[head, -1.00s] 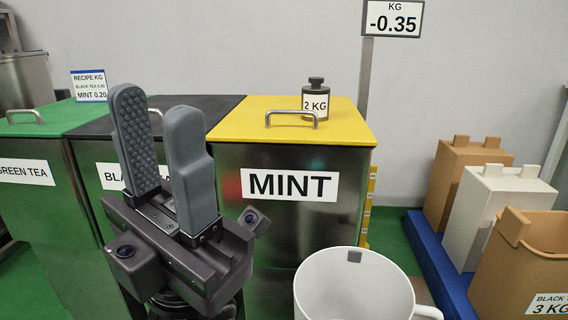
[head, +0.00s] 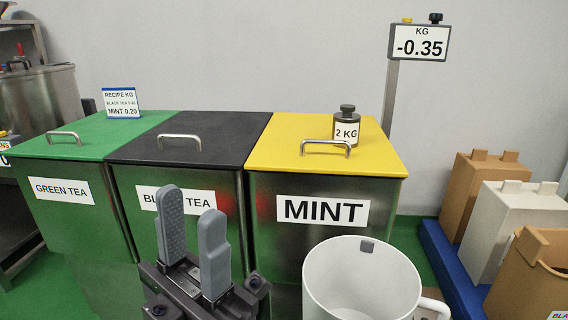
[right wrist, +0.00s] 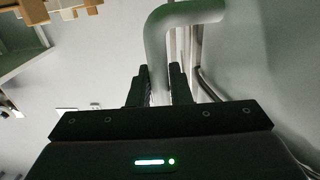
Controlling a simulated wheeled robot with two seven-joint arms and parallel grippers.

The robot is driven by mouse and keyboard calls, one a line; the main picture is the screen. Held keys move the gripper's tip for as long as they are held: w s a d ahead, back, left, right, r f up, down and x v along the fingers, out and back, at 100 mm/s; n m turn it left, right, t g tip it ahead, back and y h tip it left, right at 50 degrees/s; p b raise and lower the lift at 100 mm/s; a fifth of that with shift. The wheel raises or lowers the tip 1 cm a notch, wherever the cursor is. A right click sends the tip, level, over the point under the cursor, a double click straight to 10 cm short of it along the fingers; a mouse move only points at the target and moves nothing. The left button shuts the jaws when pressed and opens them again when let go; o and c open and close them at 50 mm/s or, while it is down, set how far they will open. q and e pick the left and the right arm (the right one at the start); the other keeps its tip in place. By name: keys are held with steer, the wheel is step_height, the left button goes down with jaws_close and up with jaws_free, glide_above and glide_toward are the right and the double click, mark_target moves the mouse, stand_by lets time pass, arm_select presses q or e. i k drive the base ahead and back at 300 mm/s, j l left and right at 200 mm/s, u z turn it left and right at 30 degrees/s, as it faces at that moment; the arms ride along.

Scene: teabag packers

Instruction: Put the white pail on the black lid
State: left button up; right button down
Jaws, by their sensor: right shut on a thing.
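The white pail (head: 318,275) is upright and empty-looking at the bottom of the head view, in front of the MINT bin, with a small grey patch inside its rim. Its base is cut off by the frame. My right gripper (right wrist: 160,88) is shut on the pail's handle (right wrist: 185,14), seen in the right wrist view; it is out of the head view. The black lid (head: 225,130) closes the BLACK TEA bin, with a metal handle on top and its surface clear. My left gripper (head: 192,206) is open and empty, in front of that bin.
The green lid (head: 85,135) bears a recipe sign (head: 121,103). The yellow lid (head: 285,135) bears a 2 KG weight (head: 347,125). A scale display (head: 420,42) reads -0.35. Boxes (head: 505,225) stand on a blue platform (head: 440,250) at right.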

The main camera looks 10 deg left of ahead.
mark_target(219, 125)
steer(key=k+j, duration=0.1)
steer(key=j, duration=1.45)
steer(key=k+j, duration=0.15)
steer(key=j, duration=0.65)
steer(key=k+j+u, duration=0.1)
steer(key=j, duration=0.65)
